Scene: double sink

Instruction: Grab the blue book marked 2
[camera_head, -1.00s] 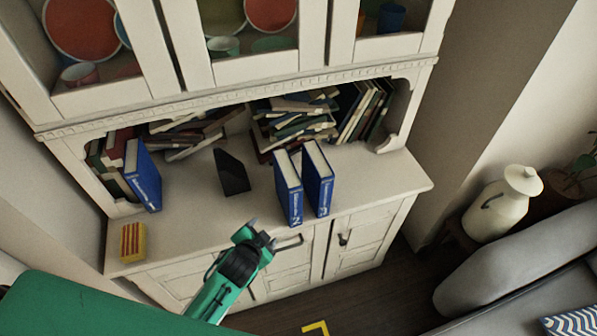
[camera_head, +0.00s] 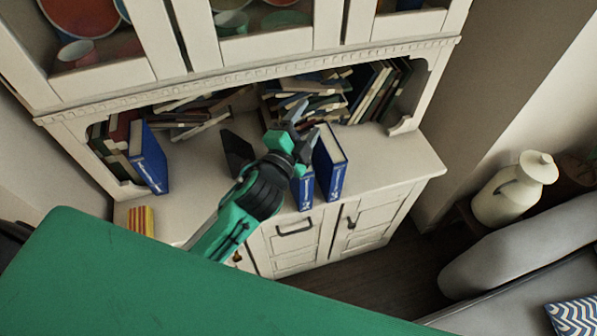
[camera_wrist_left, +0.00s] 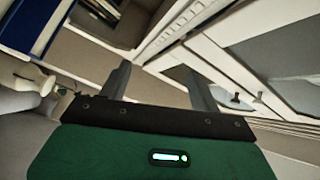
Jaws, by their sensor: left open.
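The blue book marked 2 (camera_head: 303,191) stands upright near the cabinet counter's front edge. My left gripper (camera_head: 302,122) hides most of it in the head view; only its lower spine shows clearly. A similar blue book (camera_head: 331,168) stands just to its right. My left gripper is open, with its fingers over the top of the marked-2 book in the picture; I cannot tell whether they touch. In the left wrist view nothing lies between the fingers (camera_wrist_left: 160,88), and part of a blue book (camera_wrist_left: 38,28) shows at upper left; I cannot tell which.
Another blue book (camera_head: 149,158) leans at the counter's left end. A black bookend (camera_head: 236,152) stands left of my gripper. A yellow and red box (camera_head: 141,220) sits at the front left corner. Piled books (camera_head: 303,97) fill the back. The counter's right end is clear.

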